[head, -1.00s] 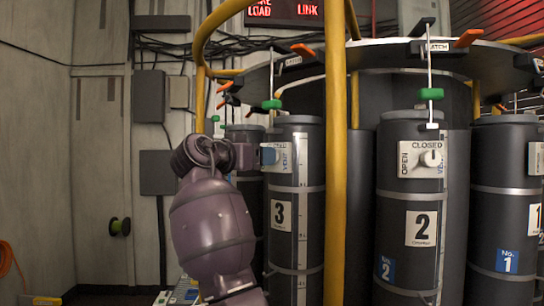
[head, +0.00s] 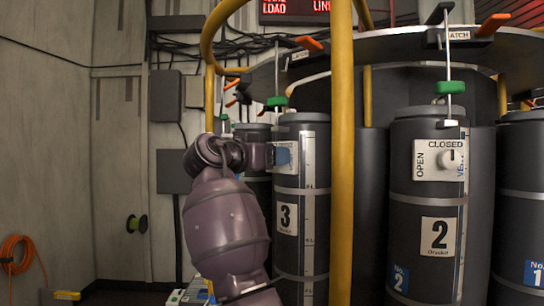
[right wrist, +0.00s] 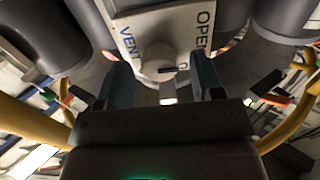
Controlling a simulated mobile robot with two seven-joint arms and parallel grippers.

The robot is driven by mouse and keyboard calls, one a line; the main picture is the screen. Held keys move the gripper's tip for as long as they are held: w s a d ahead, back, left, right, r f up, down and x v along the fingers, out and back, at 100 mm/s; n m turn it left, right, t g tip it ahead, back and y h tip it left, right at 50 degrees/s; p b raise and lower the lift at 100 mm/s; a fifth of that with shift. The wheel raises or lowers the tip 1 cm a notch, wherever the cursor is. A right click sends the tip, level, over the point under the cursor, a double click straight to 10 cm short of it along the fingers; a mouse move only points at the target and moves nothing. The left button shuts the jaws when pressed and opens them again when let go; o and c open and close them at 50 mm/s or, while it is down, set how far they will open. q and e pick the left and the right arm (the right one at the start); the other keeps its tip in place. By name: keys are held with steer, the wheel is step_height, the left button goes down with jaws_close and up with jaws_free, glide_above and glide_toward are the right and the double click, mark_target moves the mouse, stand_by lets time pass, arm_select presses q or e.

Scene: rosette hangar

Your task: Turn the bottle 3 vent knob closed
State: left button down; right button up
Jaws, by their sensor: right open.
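Bottle 3 (head: 302,240) is a dark cylinder with a white "3" label, standing left of the yellow post in the head view. Its vent plate (head: 286,157) is partly covered by my right gripper (head: 277,155), which is at the plate's left side. In the right wrist view the white vent plate (right wrist: 183,22) reads VENT and OPEN, and carries a round white knob (right wrist: 159,62) with a dark mark pointing toward the OPEN side. My right gripper (right wrist: 168,85) is open, one finger on each side of the knob; contact cannot be told. My left gripper is not in view.
A yellow post (head: 342,150) stands just right of bottle 3. Bottle 2 (head: 412,230) stands beyond it with its own vent knob (head: 450,159). An orange hose (head: 15,255) hangs at the left wall.

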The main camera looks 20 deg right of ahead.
steer(key=shift+c, duration=0.2)
steer(key=c, duration=0.9)
